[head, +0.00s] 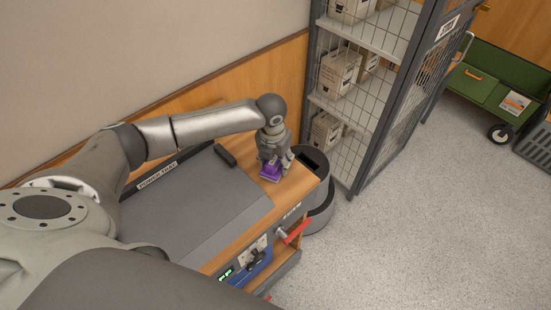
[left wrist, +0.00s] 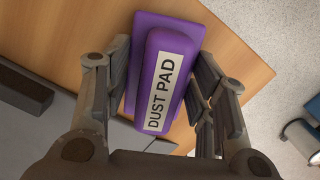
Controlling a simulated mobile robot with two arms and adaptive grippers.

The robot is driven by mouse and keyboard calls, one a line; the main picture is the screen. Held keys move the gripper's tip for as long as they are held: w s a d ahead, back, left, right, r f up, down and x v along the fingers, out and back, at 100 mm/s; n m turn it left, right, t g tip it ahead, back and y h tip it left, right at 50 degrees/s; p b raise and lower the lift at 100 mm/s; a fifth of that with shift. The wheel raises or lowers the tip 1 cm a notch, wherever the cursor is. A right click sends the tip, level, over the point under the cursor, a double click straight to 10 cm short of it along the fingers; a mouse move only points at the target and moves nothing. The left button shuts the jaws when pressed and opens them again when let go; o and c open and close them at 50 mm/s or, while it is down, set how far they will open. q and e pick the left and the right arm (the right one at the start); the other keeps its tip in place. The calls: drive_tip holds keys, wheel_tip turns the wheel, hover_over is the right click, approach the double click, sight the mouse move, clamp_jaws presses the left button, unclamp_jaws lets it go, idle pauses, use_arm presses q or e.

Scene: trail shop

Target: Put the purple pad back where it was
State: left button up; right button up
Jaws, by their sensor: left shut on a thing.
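The purple pad (head: 271,172) is at the right end of the wooden bench top, under my left gripper (head: 274,160). In the left wrist view the purple pad (left wrist: 165,75) has a raised block with a white label reading DUST PAD. My left gripper (left wrist: 165,95) has one finger on each side of the block and is shut on it. The pad is at or just above the wood; I cannot tell whether it touches. My right gripper is not in view.
A grey POWER TRAY (head: 190,205) covers much of the bench, with a small dark block (head: 225,155) at its back edge. A dark bin (head: 316,165) stands by the bench's right end. A mesh cage (head: 345,100) with boxes stands behind. A red handle (head: 297,231) sticks out in front.

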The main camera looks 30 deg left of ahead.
sight(274, 160)
use_arm(q)
drive_tip(key=o, duration=1)
drive_tip(key=shift+f, duration=0.15)
drive_tip(key=r, duration=0.4)
drive_tip(key=s+r, duration=0.1)
drive_tip(key=r, duration=0.7)
drive_tip(key=shift+s+r+b, duration=0.15)
drive_tip(key=shift+s+b, duration=0.1)
drive_tip(key=shift+b, duration=0.1)
drive_tip(key=shift+d, duration=0.1)
